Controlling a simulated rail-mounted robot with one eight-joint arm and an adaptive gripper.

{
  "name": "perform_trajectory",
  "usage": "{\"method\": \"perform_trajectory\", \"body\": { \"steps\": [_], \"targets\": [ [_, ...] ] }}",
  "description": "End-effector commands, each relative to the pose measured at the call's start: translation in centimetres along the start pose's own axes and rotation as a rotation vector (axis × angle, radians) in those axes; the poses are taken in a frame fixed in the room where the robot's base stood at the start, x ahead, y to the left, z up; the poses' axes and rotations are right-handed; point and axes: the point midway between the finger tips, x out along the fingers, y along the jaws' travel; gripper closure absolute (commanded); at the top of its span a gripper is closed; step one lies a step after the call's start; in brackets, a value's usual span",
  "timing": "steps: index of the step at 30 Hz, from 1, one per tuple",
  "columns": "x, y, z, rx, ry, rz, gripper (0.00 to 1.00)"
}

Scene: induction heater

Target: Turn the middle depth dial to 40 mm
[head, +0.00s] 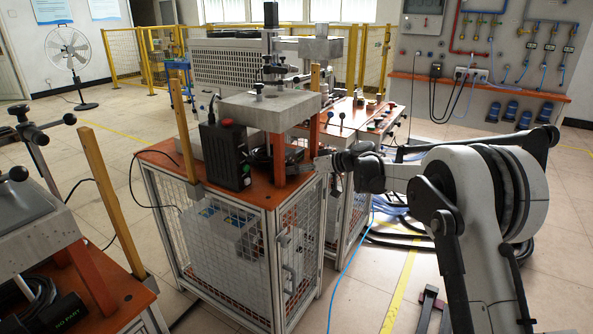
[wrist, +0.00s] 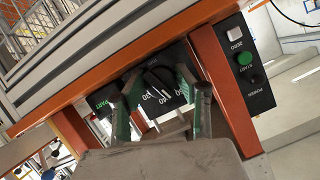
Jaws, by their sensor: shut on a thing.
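The dial (wrist: 158,78) is a dark round knob with white marks on a black panel, seen in the middle of the wrist view. Numbers stand around it, tilted and partly hidden, and I cannot read its setting surely. My gripper (wrist: 154,88) has its two green-padded fingers on either side of the dial, shut on it. In the head view my gripper (head: 322,162) is at the right side of the middle machine, and the dial face cannot be made out.
A control box (wrist: 247,70) with a white button, green button and black switch is at the right. The middle machine's heavy block (head: 268,108) overhangs its orange table (head: 170,152). Another machine stands front left.

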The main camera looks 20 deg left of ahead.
Motion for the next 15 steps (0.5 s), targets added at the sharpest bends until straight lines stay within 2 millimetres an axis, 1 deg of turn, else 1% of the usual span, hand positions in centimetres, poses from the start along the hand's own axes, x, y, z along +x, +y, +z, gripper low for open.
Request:
{"method": "perform_trajectory", "body": {
  "steps": [6,15],
  "targets": [
    [-0.01,0.04,0.08,0.047,-0.003,-0.02,0.96],
    [-0.01,0.03,0.09,0.054,-0.004,-0.023,0.96]
  ]
}}
